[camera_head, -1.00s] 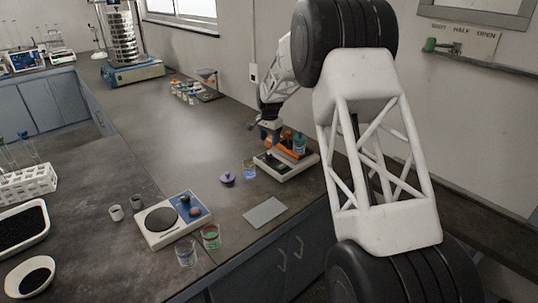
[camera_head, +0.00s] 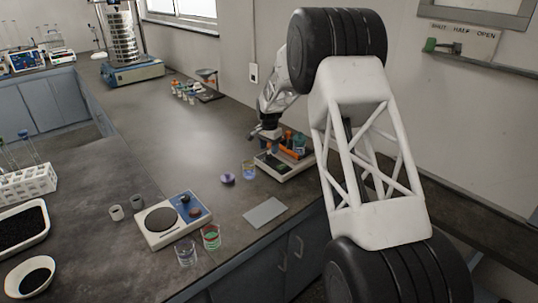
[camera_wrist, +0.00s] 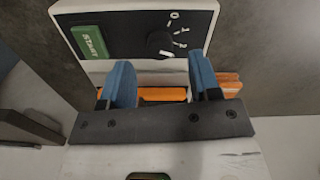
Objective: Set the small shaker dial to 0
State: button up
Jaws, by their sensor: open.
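The small shaker (camera_head: 284,171) is a white base with a black panel, at the right end of the bench in the head view. In the wrist view its panel (camera_wrist: 120,15) carries a green START button (camera_wrist: 90,42) and a round black dial (camera_wrist: 159,42). The marks 0, 1 and 2 run down the dial's right side. A white mark shows at the dial's lower right; I cannot tell the exact setting. My gripper (camera_wrist: 162,76) is open, its two blue fingers apart and empty, just short of the dial. In the head view, my gripper (camera_head: 265,135) is over the shaker's left side.
Orange holders and a small vessel (camera_head: 299,142) stand on the shaker behind the panel. A beaker (camera_head: 249,170) and a purple-topped item (camera_head: 228,179) stand close to its left.

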aim_at(269, 154)
jog(key=shift+f, duration=1.8)
jog(key=c, duration=0.9)
